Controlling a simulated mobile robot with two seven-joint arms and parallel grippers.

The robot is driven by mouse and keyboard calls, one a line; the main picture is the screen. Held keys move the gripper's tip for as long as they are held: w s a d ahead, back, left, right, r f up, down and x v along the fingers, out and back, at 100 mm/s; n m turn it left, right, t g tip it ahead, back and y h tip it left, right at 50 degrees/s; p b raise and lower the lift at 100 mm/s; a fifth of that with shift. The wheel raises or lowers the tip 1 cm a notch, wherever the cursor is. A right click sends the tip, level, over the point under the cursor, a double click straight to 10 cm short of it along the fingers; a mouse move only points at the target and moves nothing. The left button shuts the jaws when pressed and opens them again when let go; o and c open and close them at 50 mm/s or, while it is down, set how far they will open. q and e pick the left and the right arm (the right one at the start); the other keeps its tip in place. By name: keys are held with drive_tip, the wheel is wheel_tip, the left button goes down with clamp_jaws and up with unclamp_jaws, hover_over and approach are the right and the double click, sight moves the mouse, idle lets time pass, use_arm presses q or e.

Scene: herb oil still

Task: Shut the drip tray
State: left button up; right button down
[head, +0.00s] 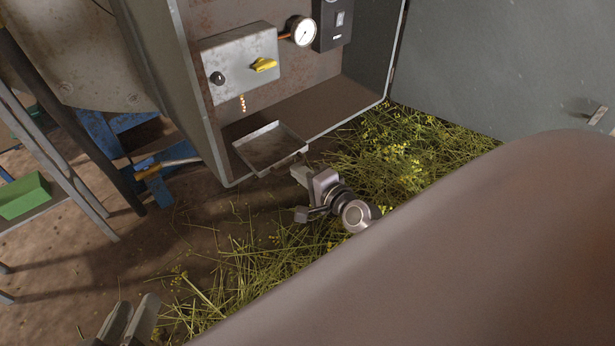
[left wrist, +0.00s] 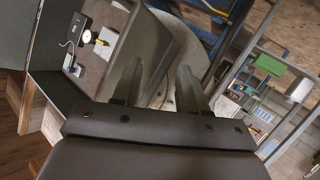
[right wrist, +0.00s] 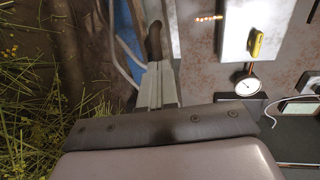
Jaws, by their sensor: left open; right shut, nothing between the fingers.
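The drip tray (head: 262,158) is a shallow, worn grey metal pan on the floor of the open cabinet in the head view. Its front lip sticks out slightly past the cabinet's front edge. My right gripper (head: 298,173) is shut and empty, close in front of the tray's right front corner; I cannot tell whether it touches. The right wrist view shows its fingers (right wrist: 156,82) pressed together. My left gripper (head: 130,322) is open and empty at the bottom left, well away from the tray. Its spread fingers also show in the left wrist view (left wrist: 158,88).
The cabinet (head: 210,110) holds a grey box with a yellow lever (head: 264,65), a gauge (head: 303,31) and a black switch box (head: 333,22). Cut herbs (head: 400,150) cover the ground. A stand with a green block (head: 24,195) is at the left. My arm hides the lower right.

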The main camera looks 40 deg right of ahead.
sight(281, 158)
drive_tip(key=x, duration=0.2)
drive_tip(key=r+x, duration=0.1)
drive_tip(key=x, duration=0.5)
drive_tip(key=shift+w+r, duration=0.25)
drive_tip(key=shift+w, duration=0.05)
drive_tip(key=shift+w+r, duration=0.25)
use_arm(q)
drive_tip(key=shift+s+f, duration=0.2)
drive_tip(key=shift+s, duration=0.05)
drive_tip(key=shift+w+r, duration=0.1)
drive_tip(key=shift+r, duration=0.05)
use_arm(e)
drive_tip(key=shift+s, duration=0.3)
use_arm(q)
drive_tip(key=shift+s+a+r+m+y+p, duration=0.1)
drive_tip(key=shift+s+a+m+y+p, duration=0.05)
drive_tip(key=shift+a+y+p, duration=0.6)
drive_tip(key=shift+s+a+m+y+p, duration=0.2)
drive_tip(key=shift+a+p, duration=0.35)
drive_tip(key=shift+p, duration=0.4)
use_arm(e)
drive_tip(key=f+v, duration=0.1)
drive_tip(key=v, duration=0.5)
drive_tip(key=shift+s+r, duration=0.4)
drive_tip(key=shift+s, duration=0.15)
